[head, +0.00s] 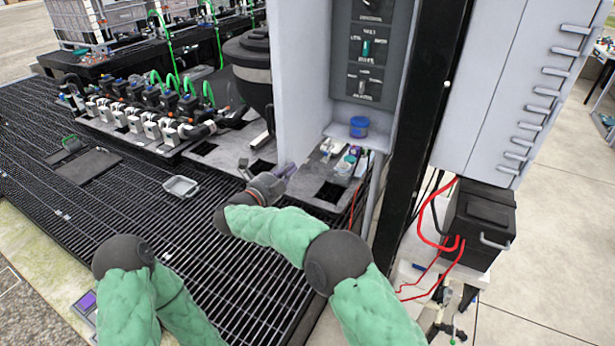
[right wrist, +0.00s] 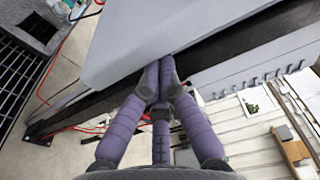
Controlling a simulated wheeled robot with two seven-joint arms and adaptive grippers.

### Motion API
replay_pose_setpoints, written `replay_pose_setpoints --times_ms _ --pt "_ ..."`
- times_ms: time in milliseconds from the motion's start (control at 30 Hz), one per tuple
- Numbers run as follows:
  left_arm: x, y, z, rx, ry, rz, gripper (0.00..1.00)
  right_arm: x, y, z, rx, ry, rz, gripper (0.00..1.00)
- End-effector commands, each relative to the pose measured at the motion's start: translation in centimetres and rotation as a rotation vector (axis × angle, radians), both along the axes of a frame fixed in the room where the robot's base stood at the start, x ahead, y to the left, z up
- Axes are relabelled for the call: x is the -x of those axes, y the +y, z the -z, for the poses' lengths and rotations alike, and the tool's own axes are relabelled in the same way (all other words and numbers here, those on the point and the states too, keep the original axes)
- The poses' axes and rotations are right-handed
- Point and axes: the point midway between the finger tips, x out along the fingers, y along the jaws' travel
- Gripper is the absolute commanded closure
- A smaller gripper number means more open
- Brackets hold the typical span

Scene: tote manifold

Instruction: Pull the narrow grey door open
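The narrow grey door (head: 300,75) appears as a tall pale panel at the left of the cabinet with the switches. It stands open, with the switch panel (head: 371,50) exposed beside it. My right gripper (head: 287,169) is at the door's lower part in the head view. In the right wrist view its purple fingers (right wrist: 165,70) are drawn together at the lower edge of a pale grey panel (right wrist: 185,32). The fingertips overlap that edge; whether they clamp it cannot be seen. My left gripper is out of view; only the left arm shows.
A black post (head: 425,110) and a larger grey cabinet (head: 500,75) stand to the right. A small tray (head: 181,186) lies on the black grating. Red cables (head: 428,240) hang at right.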

Motion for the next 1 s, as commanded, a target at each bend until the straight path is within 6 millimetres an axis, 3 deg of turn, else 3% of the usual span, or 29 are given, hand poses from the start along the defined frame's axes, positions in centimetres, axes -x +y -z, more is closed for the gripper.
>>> replay_pose_setpoints --times_ms 100,400,1000 --pt "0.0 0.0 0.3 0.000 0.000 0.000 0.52 -0.7 2.1 0.1 -0.001 -0.002 -0.002 1.00" --pt "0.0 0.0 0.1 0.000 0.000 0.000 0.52 -2.5 5.5 0.0 0.000 -0.001 -0.002 1.00" --pt "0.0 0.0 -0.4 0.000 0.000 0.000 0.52 -4.5 8.3 -0.1 0.000 -0.001 -0.001 1.00"
